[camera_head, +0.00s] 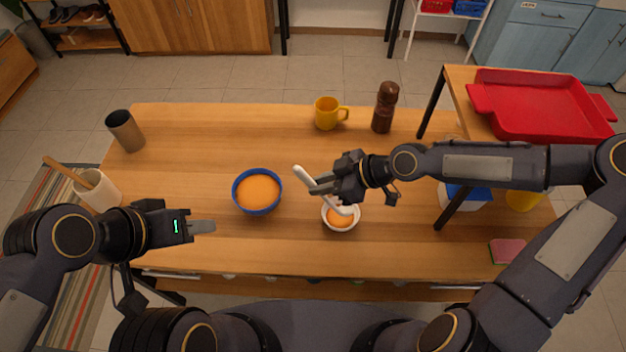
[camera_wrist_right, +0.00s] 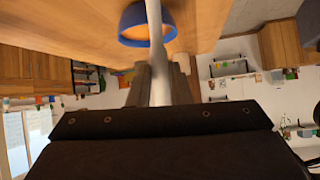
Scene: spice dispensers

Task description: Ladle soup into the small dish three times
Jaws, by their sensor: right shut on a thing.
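A blue bowl (camera_head: 257,207) full of orange soup stands on the table left of centre. It also shows at the top of the right wrist view (camera_wrist_right: 133,17). The small white dish (camera_head: 341,225) stands to its right with orange soup in it. My right gripper (camera_head: 322,186) is shut on the white ladle (camera_head: 304,178), whose handle tilts up to the left. The ladle's lower end is over or in the small dish; I cannot tell whether it touches. The ladle handle also shows in the right wrist view (camera_wrist_right: 156,50). My left gripper (camera_head: 203,227) is left of the blue bowl, apart from it; its jaw gap is not clear.
A yellow mug (camera_head: 328,113) and a brown pepper mill (camera_head: 385,108) stand at the back of the wooden table (camera_head: 215,130). A dark cup (camera_head: 125,131) and a white utensil pot (camera_head: 98,191) stand at the left. A red tray (camera_head: 540,105) and a pink sponge (camera_head: 507,251) are at the right.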

